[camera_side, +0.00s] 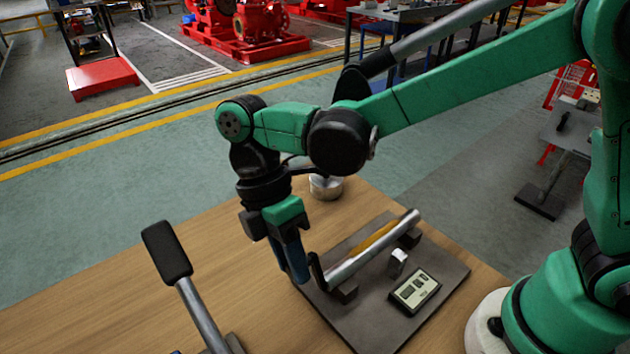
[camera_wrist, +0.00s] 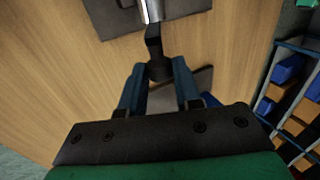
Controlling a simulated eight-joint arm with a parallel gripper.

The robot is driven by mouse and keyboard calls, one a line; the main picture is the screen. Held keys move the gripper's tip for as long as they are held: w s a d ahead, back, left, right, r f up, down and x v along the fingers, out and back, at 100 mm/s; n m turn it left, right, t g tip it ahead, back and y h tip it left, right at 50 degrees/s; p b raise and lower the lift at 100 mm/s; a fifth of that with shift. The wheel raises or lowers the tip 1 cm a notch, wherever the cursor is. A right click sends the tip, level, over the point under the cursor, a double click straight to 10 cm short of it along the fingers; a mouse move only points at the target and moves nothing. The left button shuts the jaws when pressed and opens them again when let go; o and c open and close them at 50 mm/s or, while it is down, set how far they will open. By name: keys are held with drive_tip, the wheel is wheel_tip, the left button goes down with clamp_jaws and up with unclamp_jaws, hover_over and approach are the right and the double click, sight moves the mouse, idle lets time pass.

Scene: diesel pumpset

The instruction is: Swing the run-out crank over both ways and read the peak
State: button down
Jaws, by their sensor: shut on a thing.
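In the wrist view my gripper (camera_wrist: 160,78) is shut on the crank's dark handle end, which lies between the two fingers. A small readout (camera_side: 415,291) stands on the plate; its figures are too small to read. A small pale block (camera_side: 398,262) stands near the shaft.
A round silver weight-like object (camera_side: 326,187) stands at the table's back edge. A grey lever with a black grip (camera_side: 167,252) rises at the front left. The wooden table (camera_side: 110,300) is bare between them. Shelving with blue bins (camera_wrist: 288,70) shows in the wrist view.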

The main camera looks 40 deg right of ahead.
drive_tip(key=shift+w+f+g, duration=0.1)
drive_tip(key=shift+w+g, duration=0.1)
drive_tip(key=shift+g, duration=0.2)
drive_tip(key=c, duration=0.6)
unclamp_jaws()
drive_tip(key=shift+v, duration=2.8)
